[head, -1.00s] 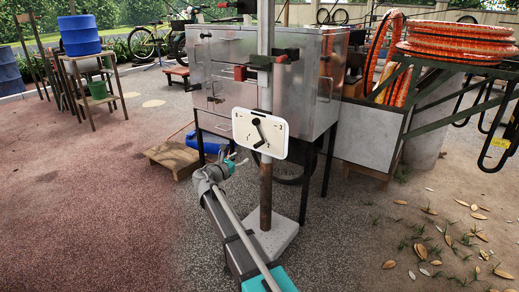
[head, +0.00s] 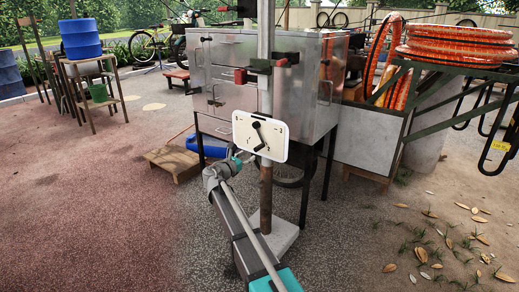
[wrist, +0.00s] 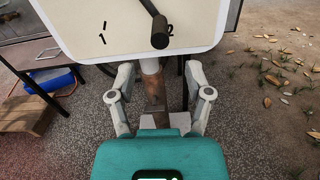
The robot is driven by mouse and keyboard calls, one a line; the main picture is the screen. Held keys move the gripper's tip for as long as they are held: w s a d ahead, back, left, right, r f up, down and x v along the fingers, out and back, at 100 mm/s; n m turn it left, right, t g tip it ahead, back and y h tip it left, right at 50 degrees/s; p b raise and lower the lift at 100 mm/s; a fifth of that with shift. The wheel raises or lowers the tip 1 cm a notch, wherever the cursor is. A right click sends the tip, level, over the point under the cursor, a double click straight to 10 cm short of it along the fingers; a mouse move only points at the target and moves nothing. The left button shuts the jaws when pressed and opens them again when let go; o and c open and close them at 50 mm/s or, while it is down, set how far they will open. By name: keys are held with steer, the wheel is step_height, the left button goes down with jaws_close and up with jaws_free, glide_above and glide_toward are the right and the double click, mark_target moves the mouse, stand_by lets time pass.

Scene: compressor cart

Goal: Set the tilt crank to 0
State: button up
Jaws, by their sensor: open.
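The tilt crank (head: 258,136) is a black arm with a round knob on a white dial plate (head: 276,131), fixed to an upright post. Its knob end points down, just left of the mark 2. My gripper (wrist: 160,78) is open and empty. In the head view my gripper (head: 242,156) is at the plate's lower left corner.
The rusty-bottomed post (head: 266,200) rises from a pale base block (head: 284,236). A metal cabinet (head: 225,75) on dark legs stands behind. A wooden step (head: 172,160) and a blue cylinder (head: 205,146) lie at left. Orange hose coils (head: 455,42) are at right.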

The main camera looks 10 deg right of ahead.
mark_target(259, 148)
steer(key=x, duration=0.9)
jaws_close()
stand_by(0.4)
